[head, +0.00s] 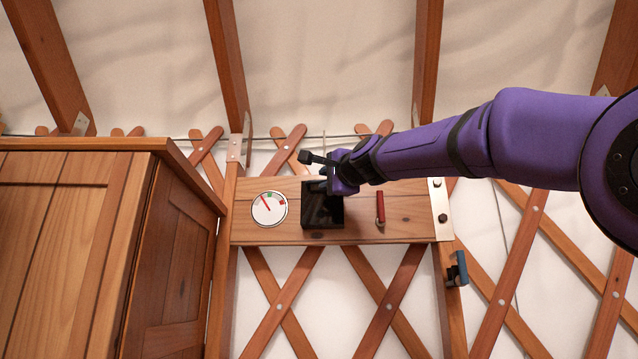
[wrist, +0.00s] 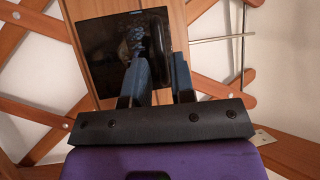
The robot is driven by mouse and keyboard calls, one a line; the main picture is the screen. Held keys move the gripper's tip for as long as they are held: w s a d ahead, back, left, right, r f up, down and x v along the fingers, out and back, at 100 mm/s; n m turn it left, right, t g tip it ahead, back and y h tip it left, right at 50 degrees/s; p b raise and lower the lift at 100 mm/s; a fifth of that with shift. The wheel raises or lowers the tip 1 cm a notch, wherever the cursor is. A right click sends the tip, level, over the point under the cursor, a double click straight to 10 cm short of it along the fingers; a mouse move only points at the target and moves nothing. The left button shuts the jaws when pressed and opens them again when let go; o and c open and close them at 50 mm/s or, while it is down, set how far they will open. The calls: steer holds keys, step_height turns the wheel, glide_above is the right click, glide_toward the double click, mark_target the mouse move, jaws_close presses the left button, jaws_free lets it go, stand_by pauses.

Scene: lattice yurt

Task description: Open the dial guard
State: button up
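The dial guard (head: 322,212) looks like a glossy black square cover on a wooden board, standing shut against it in the head view. It also shows in the wrist view as a dark reflective panel (wrist: 108,52). My gripper (head: 328,172) is at the guard's top edge in the head view. In the wrist view my gripper (wrist: 160,62) has its two blue fingers apart, with a gap between them. The fingertips lie over the guard's edge, near a dark rounded bar. Whether they touch it I cannot tell. Any dial behind the guard is hidden.
A round white gauge (head: 269,208) with a red needle is left of the guard. A red handle (head: 380,208) is to its right on the board (head: 408,212). A wooden cabinet (head: 165,250) stands at left. A small blue-grey fitting (head: 457,268) is on the right post.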

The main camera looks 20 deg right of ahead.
mark_target(320, 181)
steer(key=shift+x, duration=2.2)
steer(key=shift+a, duration=0.1)
jaws_close()
